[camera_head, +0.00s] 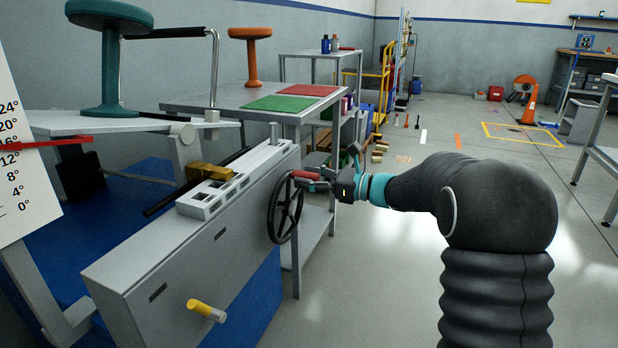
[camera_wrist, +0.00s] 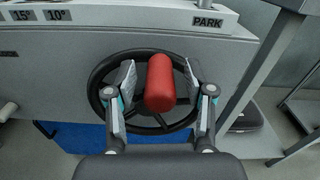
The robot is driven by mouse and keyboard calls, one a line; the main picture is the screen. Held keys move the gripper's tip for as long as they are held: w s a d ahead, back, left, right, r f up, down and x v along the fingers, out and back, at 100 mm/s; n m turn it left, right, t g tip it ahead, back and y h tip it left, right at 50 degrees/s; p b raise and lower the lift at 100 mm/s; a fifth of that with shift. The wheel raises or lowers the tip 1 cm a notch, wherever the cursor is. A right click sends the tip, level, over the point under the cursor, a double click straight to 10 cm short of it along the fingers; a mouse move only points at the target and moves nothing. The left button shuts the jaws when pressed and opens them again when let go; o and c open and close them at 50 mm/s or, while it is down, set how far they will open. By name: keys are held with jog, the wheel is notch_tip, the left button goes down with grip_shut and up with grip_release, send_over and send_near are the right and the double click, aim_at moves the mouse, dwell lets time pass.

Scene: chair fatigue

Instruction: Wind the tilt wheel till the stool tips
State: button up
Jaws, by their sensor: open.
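The tilt wheel (camera_head: 285,212) is a black spoked handwheel on the side of a grey housing. Its red knob (camera_wrist: 160,83) sticks out at the upper part of the rim in the wrist view. My gripper (camera_wrist: 158,75) is open, with one finger on each side of the knob; I cannot tell whether either touches it. In the head view my gripper (camera_head: 317,180) is at the wheel. The teal stool (camera_head: 110,55) stands on a pale tilt platform (camera_head: 75,123) at left, roughly upright. A red pointer (camera_head: 45,143) lies near 16° on the white scale (camera_head: 20,165).
The housing's top carries a PARK label (camera_wrist: 207,22) and 15° and 10° labels. A yellow-tipped peg (camera_head: 205,309) sticks out low on the housing. A grey table (camera_head: 215,97) with an orange stool (camera_head: 251,55) stands behind the wheel. Floor at right is mostly clear.

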grip_shut()
jog(key=shift+w+r+p, duration=0.15)
jog(key=shift+p, duration=0.4)
jog(key=shift+w+d+m+p, duration=0.2)
jog(key=shift+w+m+p, duration=0.2)
jog(key=shift+m+p, duration=0.55)
jog(key=shift+w+d+f+m+p, duration=0.15)
jog(key=shift+w+f+m+p, duration=0.25)
jog(key=shift+p, duration=0.55)
grip_release()
